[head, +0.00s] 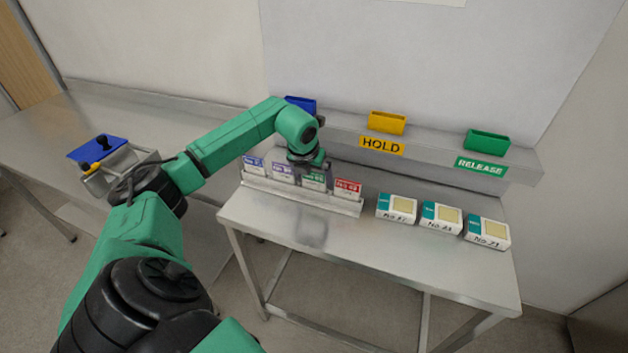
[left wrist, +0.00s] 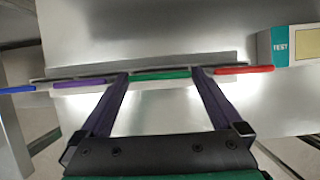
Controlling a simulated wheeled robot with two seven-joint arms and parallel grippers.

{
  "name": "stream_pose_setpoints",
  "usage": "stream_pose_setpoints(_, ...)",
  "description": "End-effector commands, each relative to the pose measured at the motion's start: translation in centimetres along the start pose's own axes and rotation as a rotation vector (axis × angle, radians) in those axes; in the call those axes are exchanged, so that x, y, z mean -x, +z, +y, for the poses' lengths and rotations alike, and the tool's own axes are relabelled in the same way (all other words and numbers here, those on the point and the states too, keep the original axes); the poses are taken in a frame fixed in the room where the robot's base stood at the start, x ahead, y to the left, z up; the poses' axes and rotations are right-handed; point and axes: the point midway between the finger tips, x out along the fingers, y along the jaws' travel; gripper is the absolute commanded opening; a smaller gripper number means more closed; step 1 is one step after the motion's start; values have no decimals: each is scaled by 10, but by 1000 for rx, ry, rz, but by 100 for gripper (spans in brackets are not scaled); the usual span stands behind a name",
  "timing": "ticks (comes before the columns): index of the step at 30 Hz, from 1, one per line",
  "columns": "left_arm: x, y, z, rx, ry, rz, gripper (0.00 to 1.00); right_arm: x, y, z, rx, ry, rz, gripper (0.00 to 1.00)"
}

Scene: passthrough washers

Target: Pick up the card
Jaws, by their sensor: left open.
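Several cards stand in a metal rack (head: 300,194) at the table's left: a blue card (head: 254,166), a purple card (head: 284,174), a green card (head: 314,183) and a red card (head: 347,189). In the left wrist view they show edge-on from above: blue (left wrist: 15,88), purple (left wrist: 85,83), green (left wrist: 160,75), red (left wrist: 244,70). My left gripper (head: 316,166) is above the rack at the green card. In the left wrist view its open fingers (left wrist: 161,77) appear on either side of the green card; I cannot tell whether they touch it. My right gripper is out of view.
Several white-and-teal boxes (head: 440,217) stand right of the rack. Behind, a ledge carries blue (head: 301,104), yellow (head: 387,122) and green (head: 487,140) holders, with HOLD and RELEASE labels below two. The table's front is clear. A blue-topped container (head: 97,149) stands on the left counter.

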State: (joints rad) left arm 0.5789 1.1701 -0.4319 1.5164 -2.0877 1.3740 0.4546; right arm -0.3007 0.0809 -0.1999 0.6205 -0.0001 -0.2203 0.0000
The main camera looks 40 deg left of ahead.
Motion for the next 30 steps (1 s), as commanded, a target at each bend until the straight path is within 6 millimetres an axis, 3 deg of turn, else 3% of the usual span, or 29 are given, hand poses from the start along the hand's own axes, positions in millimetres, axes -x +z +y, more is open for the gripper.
stream_pose_setpoints(7,-7,0,0,-1,1,-1,100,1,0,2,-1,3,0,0)
stream_pose_setpoints(8,-7,0,0,-1,1,-1,92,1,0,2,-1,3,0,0)
stream_pose_setpoints(12,-7,0,0,-1,1,-1,39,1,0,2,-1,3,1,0)
stream_pose_setpoints(13,-7,0,0,-1,1,-1,35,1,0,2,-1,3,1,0)
stream_pose_setpoints(23,-2,2,0,-1,0,-3,35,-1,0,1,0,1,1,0)
stream_pose_setpoints(26,9,8,0,0,-1,-5,35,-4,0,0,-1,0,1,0)
stream_pose_setpoints(30,39,20,0,0,-2,-8,35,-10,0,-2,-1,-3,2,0)
